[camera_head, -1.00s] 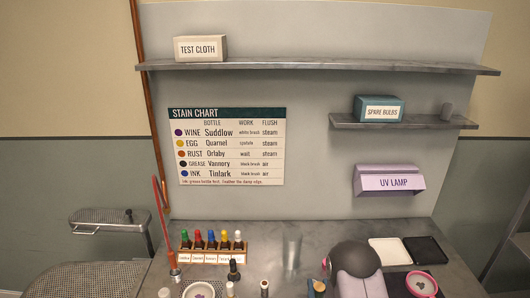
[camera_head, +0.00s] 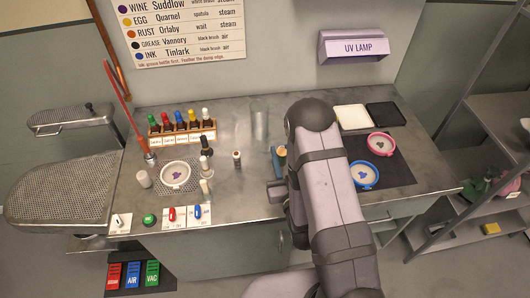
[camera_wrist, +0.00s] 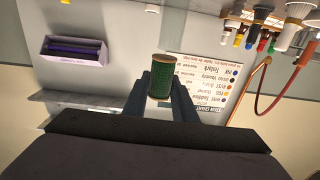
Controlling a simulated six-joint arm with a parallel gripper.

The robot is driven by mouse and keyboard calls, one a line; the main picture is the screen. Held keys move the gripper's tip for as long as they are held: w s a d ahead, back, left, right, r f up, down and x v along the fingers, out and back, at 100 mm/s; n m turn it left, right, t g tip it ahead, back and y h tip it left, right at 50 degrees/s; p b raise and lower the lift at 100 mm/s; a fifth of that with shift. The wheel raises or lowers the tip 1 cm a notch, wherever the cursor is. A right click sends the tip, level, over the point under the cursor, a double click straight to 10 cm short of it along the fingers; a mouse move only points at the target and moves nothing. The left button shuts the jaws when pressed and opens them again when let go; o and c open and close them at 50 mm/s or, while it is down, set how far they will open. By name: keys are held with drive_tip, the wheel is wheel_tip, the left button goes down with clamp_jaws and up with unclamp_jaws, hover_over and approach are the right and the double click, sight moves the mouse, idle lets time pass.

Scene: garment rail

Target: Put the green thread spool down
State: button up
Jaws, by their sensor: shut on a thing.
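In the wrist view, the green thread spool (camera_wrist: 161,80) has tan ends and green thread. It sits between the two dark fingers of my gripper (camera_wrist: 161,88), which is shut on it. The wall with the stain chart and the UV lamp box show upside down beyond it. In the head view my arm covers most of the gripper. A dark blue-grey part with a tan round top shows just left of the arm, over the bench (camera_head: 225,205); I cannot tell there whether this is the spool.
A white bowl (camera_head: 175,174), small bottles and a bottle rack (camera_head: 182,137) stand on the left. A clear glass (camera_head: 260,118) stands at the back. Blue-rimmed (camera_head: 364,175) and pink-rimmed (camera_head: 381,144) dishes lie right of my arm. Switches line the front edge. Bare bench shows at centre left.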

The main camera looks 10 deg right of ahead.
drive_tip(key=s+a+r+n+y+b, duration=0.15)
drive_tip(key=a+b, duration=0.25)
drive_tip(key=a, duration=0.4)
drive_tip(key=a+r+n+y+b, duration=0.1)
drive_tip(key=a+y+b, duration=0.1)
drive_tip(key=a+b, duration=0.35)
drive_tip(key=s+a+r+n+y+b, duration=0.1)
drive_tip(key=a+y+b, duration=0.1)
drive_tip(key=a, duration=0.7)
drive_tip(key=d+f+m+g+h, duration=0.1)
drive_tip(key=d+f+m+h, duration=0.2)
drive_tip(key=d+m+h, duration=0.2)
drive_tip(key=s+d+f+m+g+h+b, duration=0.1)
drive_tip(key=d+m+h, duration=0.4)
drive_tip(key=d+h, duration=0.6)
drive_tip(key=d+f+g, duration=0.1)
drive_tip(key=d+f, duration=0.1)
drive_tip(key=d, duration=0.1)
drive_tip(key=shift+f+m, duration=0.1)
drive_tip(key=shift+m, duration=0.15)
drive_tip(key=shift+f+p, duration=0.35)
drive_tip(key=shift+f, duration=4.35)
